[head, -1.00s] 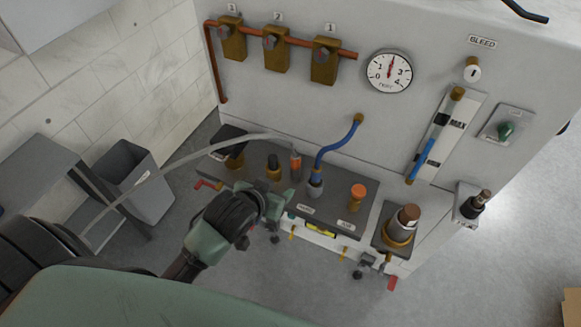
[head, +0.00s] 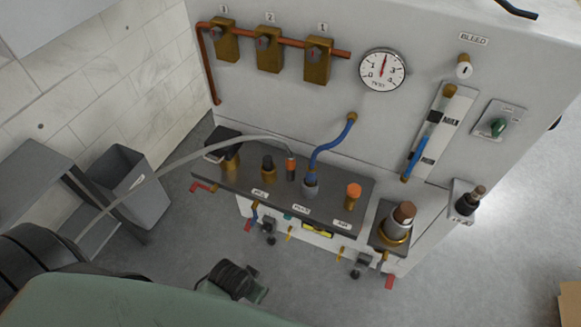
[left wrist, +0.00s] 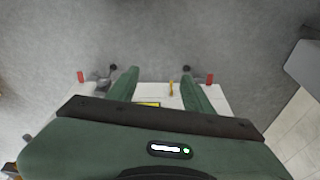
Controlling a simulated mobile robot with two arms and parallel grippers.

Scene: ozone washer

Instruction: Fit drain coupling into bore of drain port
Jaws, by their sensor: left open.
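A pale grey hose (head: 215,146) ends in a dark coupling with an orange band (head: 291,168), probably the drain coupling. It stands upright over the dark shelf; whether its lower end sits in a bore cannot be told. Left of it is a brass fitting with a black top (head: 268,165), behind a label too small to read. I cannot tell which fitting is the drain port. My left gripper is open and empty in the left wrist view (left wrist: 160,72); its fingers point toward the machine's front edge. In the head view only its wrist shows, low and apart from the shelf. My right gripper is not in view.
A blue hose (head: 318,156) enters a fitting right of the coupling. An orange-capped fitting (head: 353,192) and a large brass-collared fitting (head: 399,222) stand further right. Red-ended handles (head: 390,282) stick out below the shelf. A grey bin (head: 135,190) stands left.

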